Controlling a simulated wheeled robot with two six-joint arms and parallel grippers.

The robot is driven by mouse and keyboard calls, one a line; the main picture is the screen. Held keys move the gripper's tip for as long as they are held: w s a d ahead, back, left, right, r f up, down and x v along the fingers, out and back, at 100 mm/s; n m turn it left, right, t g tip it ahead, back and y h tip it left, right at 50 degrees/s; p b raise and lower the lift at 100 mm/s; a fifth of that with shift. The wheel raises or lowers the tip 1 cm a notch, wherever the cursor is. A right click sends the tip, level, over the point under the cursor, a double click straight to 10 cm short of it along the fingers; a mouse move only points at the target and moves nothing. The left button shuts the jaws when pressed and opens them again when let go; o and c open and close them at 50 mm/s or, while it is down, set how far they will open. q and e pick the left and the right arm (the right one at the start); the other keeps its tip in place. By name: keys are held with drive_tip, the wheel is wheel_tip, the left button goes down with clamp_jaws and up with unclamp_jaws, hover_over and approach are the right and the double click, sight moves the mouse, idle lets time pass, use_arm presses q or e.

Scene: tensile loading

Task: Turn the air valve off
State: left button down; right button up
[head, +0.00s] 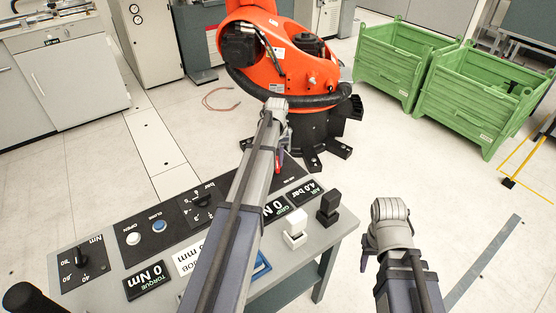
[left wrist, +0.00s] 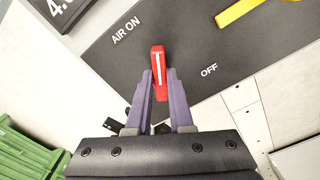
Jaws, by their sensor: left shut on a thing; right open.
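The air valve's red lever (left wrist: 159,72) with a white stripe stands out from a dark panel in the left wrist view. It lies between the "AIR ON" label on the left and the "OFF" label on the right. My left gripper (left wrist: 160,80) is shut on the lever, with a purple finger on each side. In the head view the left gripper (head: 283,150) is at the panel's far edge, and the lever is mostly hidden by the arm. My right gripper (head: 366,258) is open and empty, right of the console, its fingers mostly hidden.
The grey console (head: 335,240) carries a dial (head: 80,262), white and blue buttons, displays including an "AIR 4.0 bar" one (head: 307,191), and white and black blocks. A yellow handle (left wrist: 255,8) is near the lever. An orange robot (head: 270,50) and green bins (head: 470,100) stand behind.

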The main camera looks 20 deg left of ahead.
use_arm(q)
drive_tip(key=m, duration=0.6)
drive_tip(key=shift+s+a, duration=0.1)
drive_tip(key=shift+a, duration=0.3)
drive_tip(key=m, duration=0.5)
drive_tip(key=shift+a+m, duration=0.35)
drive_tip(key=shift+m, duration=0.05)
drive_tip(key=c, duration=0.8)
unclamp_jaws()
wheel_tip(320, 180, up, 8)
drive_tip(key=p, duration=0.7)
drive_tip(key=shift+p, duration=0.4)
